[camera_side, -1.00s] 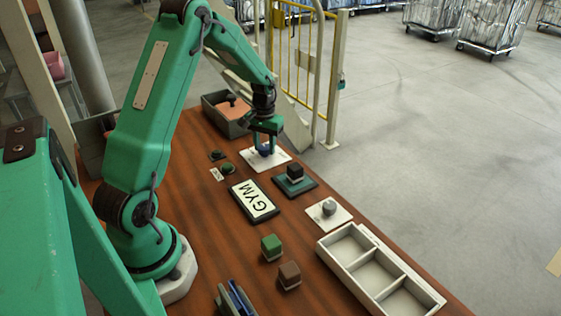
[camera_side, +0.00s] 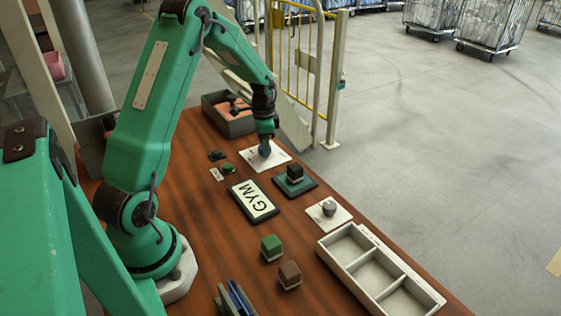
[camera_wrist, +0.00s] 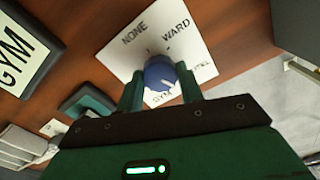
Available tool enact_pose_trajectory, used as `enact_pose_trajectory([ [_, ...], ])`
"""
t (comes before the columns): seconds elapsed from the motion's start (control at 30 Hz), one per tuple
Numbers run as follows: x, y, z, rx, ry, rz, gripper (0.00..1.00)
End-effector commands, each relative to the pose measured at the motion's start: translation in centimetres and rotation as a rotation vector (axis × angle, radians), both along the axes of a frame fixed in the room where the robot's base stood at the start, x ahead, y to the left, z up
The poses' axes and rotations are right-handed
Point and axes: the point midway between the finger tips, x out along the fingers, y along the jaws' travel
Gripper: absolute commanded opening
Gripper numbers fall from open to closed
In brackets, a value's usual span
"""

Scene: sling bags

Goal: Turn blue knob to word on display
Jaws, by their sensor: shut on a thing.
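The blue knob (camera_wrist: 158,73) stands on a white dial plate (camera_wrist: 125,62). The plate bears NONE, WARD, a partly hidden word at the right and GYM just below the knob in the wrist view. My gripper (camera_wrist: 159,88) has a finger on each side of the knob and is shut on it. I cannot tell surely which word the knob points to. In the side view my gripper (camera_side: 265,148) hides most of the knob on its plate (camera_side: 281,156). The display (camera_side: 253,201) reads GYM; part of it shows in the wrist view (camera_wrist: 22,52).
A grey knob on a white plate (camera_side: 341,217), a black knob on a teal base (camera_side: 295,179) and small green buttons (camera_side: 228,169) stand nearby. Green (camera_side: 271,245) and brown (camera_side: 289,274) blocks, a divided tray (camera_side: 341,237) and a grey bin (camera_side: 209,112) are on the table.

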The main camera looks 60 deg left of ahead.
Motion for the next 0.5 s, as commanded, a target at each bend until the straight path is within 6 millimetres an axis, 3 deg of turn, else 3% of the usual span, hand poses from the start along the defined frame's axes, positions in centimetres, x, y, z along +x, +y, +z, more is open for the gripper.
enact_pose_trajectory([
  [0.5, 0.0, 0.01, 0.17, 0.0, 0.0, -0.484, 0.14],
])
